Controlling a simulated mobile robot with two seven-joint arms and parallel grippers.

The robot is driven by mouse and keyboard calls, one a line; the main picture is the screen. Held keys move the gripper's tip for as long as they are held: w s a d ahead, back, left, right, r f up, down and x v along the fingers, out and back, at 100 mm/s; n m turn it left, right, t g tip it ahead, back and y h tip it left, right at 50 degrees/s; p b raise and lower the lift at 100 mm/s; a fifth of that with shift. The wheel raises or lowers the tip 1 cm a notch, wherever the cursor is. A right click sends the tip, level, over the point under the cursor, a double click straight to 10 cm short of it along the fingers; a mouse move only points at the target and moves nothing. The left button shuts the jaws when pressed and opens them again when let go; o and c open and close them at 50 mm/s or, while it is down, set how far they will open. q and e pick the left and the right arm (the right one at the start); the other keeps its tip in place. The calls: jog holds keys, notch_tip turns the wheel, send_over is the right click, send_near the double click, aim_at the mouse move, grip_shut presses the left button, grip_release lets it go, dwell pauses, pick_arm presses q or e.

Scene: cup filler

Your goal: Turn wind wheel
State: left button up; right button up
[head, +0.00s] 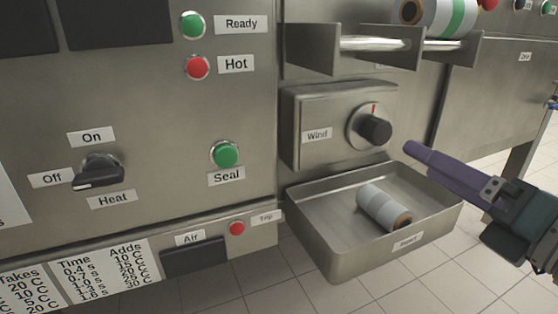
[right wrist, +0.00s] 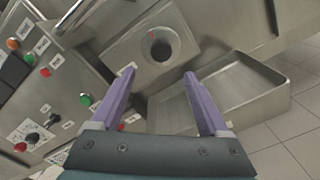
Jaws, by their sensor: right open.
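The wind wheel (head: 375,129) is a dark knob on a round silver dial with a red mark at its top. It sits on a metal box beside the "Wind" label (head: 317,134). In the right wrist view the wheel (right wrist: 160,46) lies just beyond the fingertips, between their lines. My right gripper (head: 414,149) has purple fingers and is a little to the right of and below the wheel, apart from it. In the right wrist view the gripper (right wrist: 159,73) is open, with nothing between its fingers. My left gripper is not in view.
A metal tray (head: 335,258) below the wheel holds a grey-white roll (head: 383,207). Above the wheel a bracket with metal bars (head: 375,44) juts out, near another roll with a green band (head: 450,17). The heat knob (head: 99,172) and the Seal button (head: 225,154) are to the left.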

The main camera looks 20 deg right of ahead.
aim_at(383, 135)
jog(key=w, duration=0.4)
jog(key=shift+w+d+r+b, duration=0.1)
jog(key=shift+d+r+b, duration=0.1)
jog(key=shift+b, duration=0.2)
jog(key=w, duration=0.2)
jog(key=w+b, duration=0.1)
jog(key=w, duration=0.3)
jog(key=shift+a, duration=0.3)
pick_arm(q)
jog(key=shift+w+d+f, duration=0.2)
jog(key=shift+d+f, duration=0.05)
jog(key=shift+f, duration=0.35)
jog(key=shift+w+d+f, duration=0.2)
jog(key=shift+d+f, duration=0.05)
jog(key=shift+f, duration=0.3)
pick_arm(e)
jog(key=shift+c, duration=1.3)
grip_shut()
